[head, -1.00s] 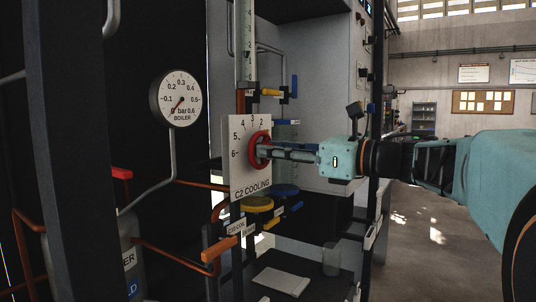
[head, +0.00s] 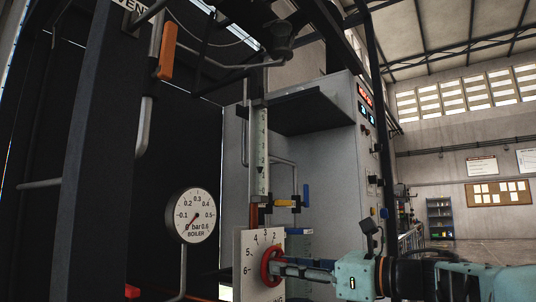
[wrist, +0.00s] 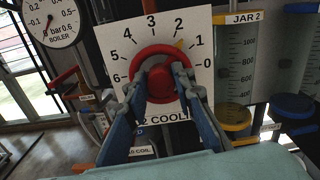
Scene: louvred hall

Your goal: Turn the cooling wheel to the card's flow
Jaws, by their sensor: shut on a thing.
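The red cooling wheel (wrist: 138,65) sits on a white plate (wrist: 118,20) marked "COOLING", with a scale from 0 to 6. In the wrist view a yellow pointer (wrist: 180,44) shows at the wheel's upper right, between 2 and 1. My gripper (wrist: 163,92) is shut on the wheel's red middle, one finger on each side. In the head view the wheel (head: 266,268) is at the bottom, with my gripper (head: 279,267) reaching it from the right. An upright scaled tube (head: 261,140) has a dark mark inside near 2. I cannot make out a card naming the flow.
A boiler gauge (head: 190,215) is left of the plate. A yellow-and-blue valve (head: 290,203) is above the wheel. JAR 2 (wrist: 245,60) stands right of the plate. An orange handle (head: 167,50) hangs at upper left. Open floor lies at the right.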

